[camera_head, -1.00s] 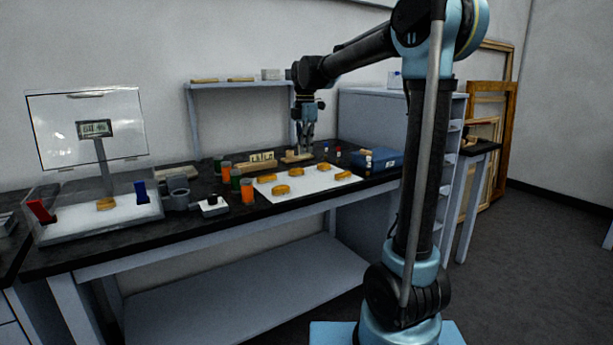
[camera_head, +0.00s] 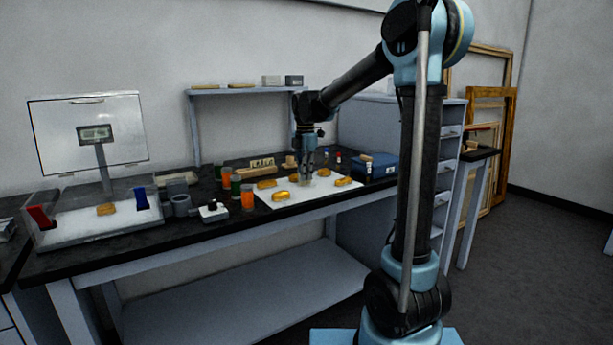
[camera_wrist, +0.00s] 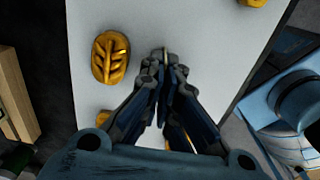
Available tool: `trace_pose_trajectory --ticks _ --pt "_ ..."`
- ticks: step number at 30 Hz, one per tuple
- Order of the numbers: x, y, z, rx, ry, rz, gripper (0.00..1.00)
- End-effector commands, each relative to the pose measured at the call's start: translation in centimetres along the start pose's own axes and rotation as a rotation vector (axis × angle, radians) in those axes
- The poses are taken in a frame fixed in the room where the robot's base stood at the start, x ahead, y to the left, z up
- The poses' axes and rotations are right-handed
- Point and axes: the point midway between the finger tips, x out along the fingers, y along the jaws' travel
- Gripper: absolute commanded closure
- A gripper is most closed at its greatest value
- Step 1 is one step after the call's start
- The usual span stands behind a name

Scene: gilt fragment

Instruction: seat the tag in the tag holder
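My gripper (camera_head: 307,176) is over the white sheet near its back edge. In the wrist view, its fingertips (camera_wrist: 164,62) are drawn together on a thin, pale-gold sliver, seen edge-on, which looks like the tag. Most of that piece is hidden by the fingers. A wooden block with lettered pale cards (camera_head: 262,162) stands behind the sheet, left of my gripper. A small wooden block with an upright piece (camera_head: 290,162) stands just behind the gripper. I cannot tell which block is the tag holder.
Gilt pieces (camera_head: 281,196) lie on the white sheet (camera_head: 300,200); one is close left of the fingers (camera_wrist: 110,56). Orange and green jars (camera_head: 247,196) stand left of the sheet. A blue box (camera_head: 378,166) is at right. A clear-lidded case (camera_head: 90,225) fills the left end.

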Motion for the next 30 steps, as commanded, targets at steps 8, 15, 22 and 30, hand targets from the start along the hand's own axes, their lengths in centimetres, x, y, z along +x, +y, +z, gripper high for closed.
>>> trace_pose_trajectory --ticks 8,15,22,30 --pt "0.1 0.0 0.1 0.001 0.0 0.0 0.75" --pt "0.0 -0.1 0.1 0.001 0.0 0.0 0.75" --pt "-2.0 -0.1 0.1 0.001 0.0 0.0 0.75" --pt "-7.0 -0.1 0.1 0.002 0.0 0.0 0.75"
